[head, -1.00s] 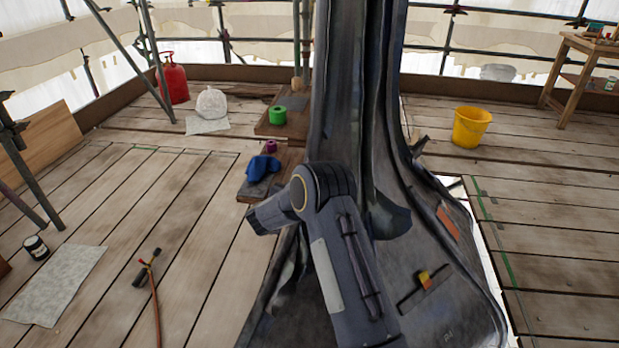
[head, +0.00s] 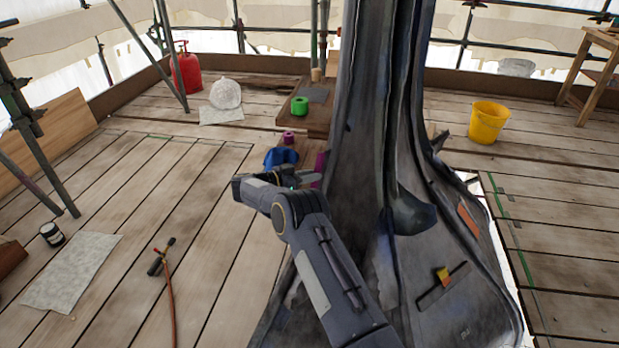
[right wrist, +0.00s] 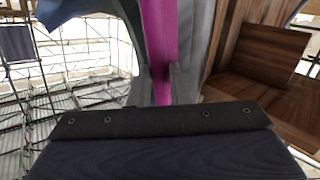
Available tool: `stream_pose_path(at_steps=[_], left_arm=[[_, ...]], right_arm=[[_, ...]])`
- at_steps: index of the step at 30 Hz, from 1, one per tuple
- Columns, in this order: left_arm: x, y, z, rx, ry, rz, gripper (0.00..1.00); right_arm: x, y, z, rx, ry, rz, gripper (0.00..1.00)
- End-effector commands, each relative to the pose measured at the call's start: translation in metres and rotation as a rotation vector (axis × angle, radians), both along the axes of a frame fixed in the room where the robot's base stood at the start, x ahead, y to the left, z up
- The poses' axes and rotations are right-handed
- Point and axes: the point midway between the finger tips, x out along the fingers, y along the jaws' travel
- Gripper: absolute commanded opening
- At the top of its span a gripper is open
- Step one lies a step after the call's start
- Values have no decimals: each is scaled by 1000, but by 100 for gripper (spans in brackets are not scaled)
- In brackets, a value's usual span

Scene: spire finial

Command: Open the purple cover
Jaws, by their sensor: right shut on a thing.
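The purple cover (head: 320,164) is an upright strip at the left flank of the dark grey spire (head: 362,130). In the right wrist view the purple cover (right wrist: 160,42) runs down as a magenta band between the two grey fingers. In the right wrist view the gripper (right wrist: 162,88) is shut on the cover, one finger on each side. The rest of the cover is hidden by the gripper and the spire. My left gripper is not in view.
A blue cloth (head: 280,157), a small purple roll (head: 288,137) and a green roll (head: 299,105) lie just behind the gripper. A torch with a hose (head: 164,258) lies on the planks at left. A yellow bucket (head: 488,121) stands at right.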

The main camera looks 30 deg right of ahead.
Motion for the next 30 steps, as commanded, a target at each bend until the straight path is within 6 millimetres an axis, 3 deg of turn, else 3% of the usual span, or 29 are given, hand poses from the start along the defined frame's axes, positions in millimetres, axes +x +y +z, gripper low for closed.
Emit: stream_pose_path(at_steps=[11,12,16,25,30], left_arm=[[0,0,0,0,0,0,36],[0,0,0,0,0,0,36],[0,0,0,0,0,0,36],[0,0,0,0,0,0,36],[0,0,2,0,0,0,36]], right_arm=[[-2,-5,2,-8,2,-10,0],[-2,-5,2,-8,2,-10,22],[-1,-4,1,-5,1,-7,38],[0,0,1,-3,1,-4,38],[3,23,4,-2,0,-1,38]])
